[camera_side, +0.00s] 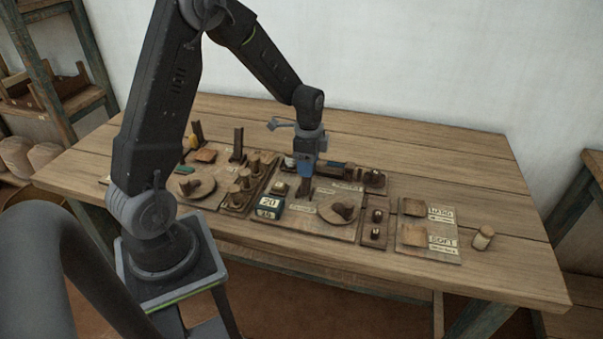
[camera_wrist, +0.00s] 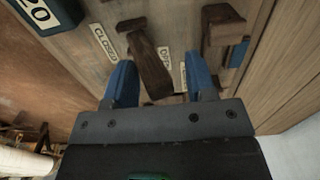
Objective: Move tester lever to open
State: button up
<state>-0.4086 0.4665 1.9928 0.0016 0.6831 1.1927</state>
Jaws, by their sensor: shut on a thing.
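The tester lever is a dark brown wooden bar that shows in the wrist view (camera_wrist: 150,68), between my gripper's two blue fingers (camera_wrist: 160,84). It stands between a white CLOSED label (camera_wrist: 103,42) on its left and a white OPEN label (camera_wrist: 165,60) on its right, close to the OPEN one. In the side view my gripper (camera_side: 306,178) points down over the board, and the lever (camera_side: 304,190) is just below it, partly hidden. My gripper is shut on the lever, though a gap beside it seems to show in the wrist view.
A blue and white block marked 20 (camera_side: 269,203) stands left of the lever. A round wooden disc with a knob (camera_side: 338,208) is to its right. Boards with pegs and knobs lie around it. A small jar (camera_side: 483,237) stands at the right, with bare table behind it.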

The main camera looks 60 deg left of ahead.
jog(key=shift+o, duration=0.8)
jog(key=shift+r, duration=3.25)
jog(key=shift+d+r, duration=0.2)
jog(key=shift+r, duration=0.1)
jog(key=s+d+r+n+t, duration=0.2)
jog(key=s+d+r+n, duration=0.2)
jog(key=s+d+r, duration=0.2)
jog(key=s+d+r+n+t, duration=0.3)
jog(key=s+d+r+n, duration=0.2)
jog(key=s+d+r, duration=0.2)
jog(key=s+d, duration=0.2)
jog(key=s, duration=0.2)
jog(key=shift+s+d+t, duration=0.3)
